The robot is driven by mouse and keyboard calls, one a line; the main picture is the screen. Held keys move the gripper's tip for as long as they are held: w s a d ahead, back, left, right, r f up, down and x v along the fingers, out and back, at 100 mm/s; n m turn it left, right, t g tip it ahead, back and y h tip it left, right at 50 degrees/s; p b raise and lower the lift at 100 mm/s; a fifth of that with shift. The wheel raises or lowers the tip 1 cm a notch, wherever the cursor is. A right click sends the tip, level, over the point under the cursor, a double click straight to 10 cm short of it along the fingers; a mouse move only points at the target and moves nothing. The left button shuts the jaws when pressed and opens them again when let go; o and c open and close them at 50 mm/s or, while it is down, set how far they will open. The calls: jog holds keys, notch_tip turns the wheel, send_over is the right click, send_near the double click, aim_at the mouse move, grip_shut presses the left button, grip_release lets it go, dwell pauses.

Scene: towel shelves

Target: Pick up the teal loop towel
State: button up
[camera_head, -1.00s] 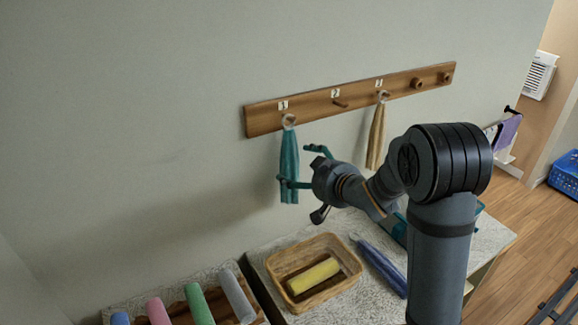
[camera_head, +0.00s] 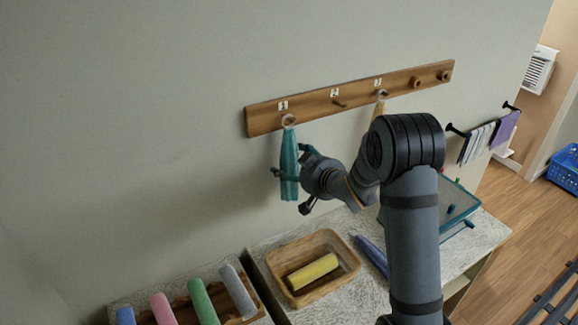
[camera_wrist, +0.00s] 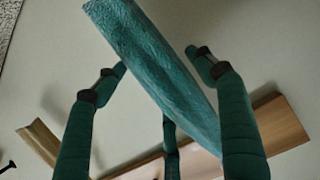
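The teal loop towel (camera_head: 289,180) hangs by its loop from the peg marked 1 on the wooden wall rail (camera_head: 315,107). My gripper (camera_head: 293,163) is at the towel's middle, with teal fingers on either side. In the wrist view the teal towel (camera_wrist: 165,75) crosses diagonally between two spread fingers of my gripper (camera_wrist: 160,68). A third finger shows lower down, partly behind the towel. Gaps show between the towel and the two side fingers, so the gripper is open around it.
A beige towel (camera_head: 379,106) hangs farther right, mostly hidden by my arm. Below are a basket (camera_head: 277,262) with a yellow rolled towel (camera_head: 313,271), a blue towel (camera_head: 371,255) and a rack of rolled towels (camera_head: 240,290). Striped and purple towels hang at right.

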jog(key=c, duration=0.8)
jog(key=shift+c, duration=0.2)
jog(key=shift+r, duration=0.15)
jog(key=shift+c, duration=0.2)
